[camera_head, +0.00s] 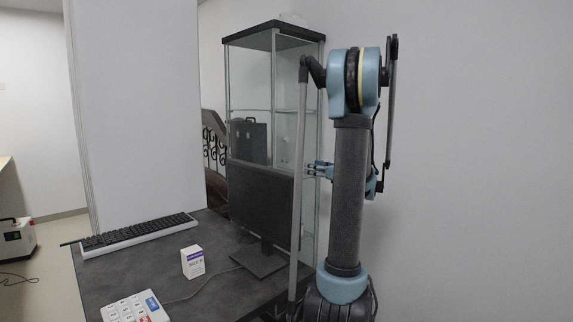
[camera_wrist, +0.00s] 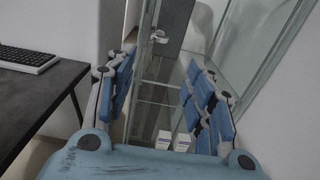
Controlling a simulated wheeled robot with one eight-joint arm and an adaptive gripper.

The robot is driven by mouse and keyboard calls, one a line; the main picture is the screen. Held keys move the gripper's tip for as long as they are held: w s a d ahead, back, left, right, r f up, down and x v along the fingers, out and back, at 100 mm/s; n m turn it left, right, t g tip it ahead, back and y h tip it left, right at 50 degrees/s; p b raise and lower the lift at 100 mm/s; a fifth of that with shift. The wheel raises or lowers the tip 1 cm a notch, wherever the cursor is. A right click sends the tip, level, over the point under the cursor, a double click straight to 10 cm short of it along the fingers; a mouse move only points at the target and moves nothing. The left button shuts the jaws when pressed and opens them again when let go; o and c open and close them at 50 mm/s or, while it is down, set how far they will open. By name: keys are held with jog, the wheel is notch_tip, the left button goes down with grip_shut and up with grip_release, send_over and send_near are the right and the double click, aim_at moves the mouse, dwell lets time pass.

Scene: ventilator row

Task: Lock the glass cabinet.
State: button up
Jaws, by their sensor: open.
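The glass cabinet (camera_head: 250,55) stands upright behind the desk, with a dark top and clear panes. Its lower part is partly hidden by a monitor and my arm. My gripper (camera_head: 318,170) is at the cabinet's right side, about mid-height, partly behind my arm. In the wrist view my gripper (camera_wrist: 165,85) is open, with its blue fingers apart and nothing between them. Glass panes and shelves of the cabinet (camera_wrist: 155,95) show between and beyond the fingers. I cannot tell whether the cabinet door is fully closed, and I cannot make out a lock.
The dark desk (camera_head: 130,270) holds a keyboard (camera_head: 138,233), a small white box (camera_head: 192,262), a keypad device (camera_head: 135,308) and a black monitor (camera_head: 262,205). Small white boxes (camera_wrist: 182,142) show low through the glass. A grey panel with a silver fitting (camera_wrist: 160,37) is beyond. A plain wall is at right.

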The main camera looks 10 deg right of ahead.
aim_at(287, 161)
jog(key=x, duration=1.7)
jog(key=shift+s, duration=0.1)
jog(key=shift+c, duration=0.3)
